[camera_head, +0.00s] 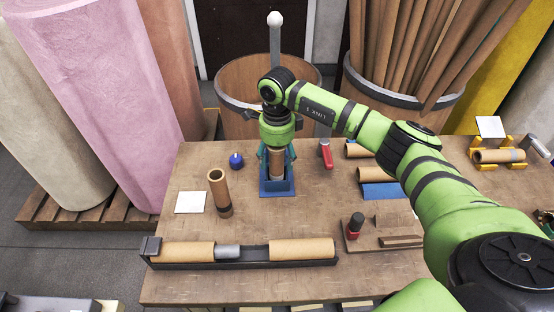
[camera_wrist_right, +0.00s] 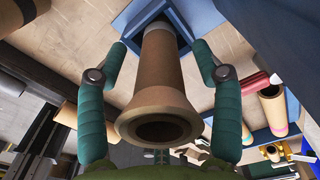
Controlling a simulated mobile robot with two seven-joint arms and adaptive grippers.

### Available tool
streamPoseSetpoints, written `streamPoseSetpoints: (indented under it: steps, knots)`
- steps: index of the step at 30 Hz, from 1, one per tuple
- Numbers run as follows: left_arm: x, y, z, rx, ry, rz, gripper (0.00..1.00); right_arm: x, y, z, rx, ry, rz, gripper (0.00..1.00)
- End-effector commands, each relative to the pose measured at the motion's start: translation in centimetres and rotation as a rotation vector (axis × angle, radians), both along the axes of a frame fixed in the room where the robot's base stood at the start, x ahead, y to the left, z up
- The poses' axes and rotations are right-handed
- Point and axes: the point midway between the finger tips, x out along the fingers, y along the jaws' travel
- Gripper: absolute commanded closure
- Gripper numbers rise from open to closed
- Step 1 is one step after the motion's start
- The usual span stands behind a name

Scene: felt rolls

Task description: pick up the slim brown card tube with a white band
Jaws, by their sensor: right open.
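A slim brown card tube (camera_head: 277,163) stands upright in a blue square holder (camera_head: 277,193) on the table. In the right wrist view the tube (camera_wrist_right: 161,75) has a flared open mouth towards the camera, and its foot sits inside the blue holder (camera_wrist_right: 200,15). My right gripper (camera_head: 277,158) is above the holder, pointing down. Its teal fingers stand on either side of the tube, open, with gaps showing in the wrist view (camera_wrist_right: 160,48). My left gripper is not in view.
Another upright tube (camera_head: 219,190) with a dark lower band stands left, near a white square (camera_head: 190,202) and a blue knob (camera_head: 236,160). A black rail (camera_head: 240,264) with tubes lies in front. A red-handled tool (camera_head: 326,154) is close right. A barrel (camera_head: 235,85) stands behind.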

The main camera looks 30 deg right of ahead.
Motion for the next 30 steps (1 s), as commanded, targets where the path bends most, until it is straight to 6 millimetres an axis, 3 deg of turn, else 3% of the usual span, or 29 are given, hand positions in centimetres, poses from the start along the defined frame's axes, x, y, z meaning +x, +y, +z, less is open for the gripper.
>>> streamPoseSetpoints:
  steps: [6, 12, 17, 30]
  knots:
    - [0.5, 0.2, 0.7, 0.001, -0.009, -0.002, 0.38, 0.1, 0.0, -1.8, 0.002, -0.001, -0.001, 0.34]
    - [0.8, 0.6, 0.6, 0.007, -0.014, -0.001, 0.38, 0.1, 0.0, -1.9, 0.002, -0.001, -0.001, 0.34]
    - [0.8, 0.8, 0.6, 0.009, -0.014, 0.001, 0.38, 0.1, 0.0, -1.9, 0.002, -0.001, -0.002, 0.98]
    - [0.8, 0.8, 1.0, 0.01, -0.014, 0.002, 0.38, 0.1, -0.1, -1.2, 0.002, -0.002, -0.003, 1.0]
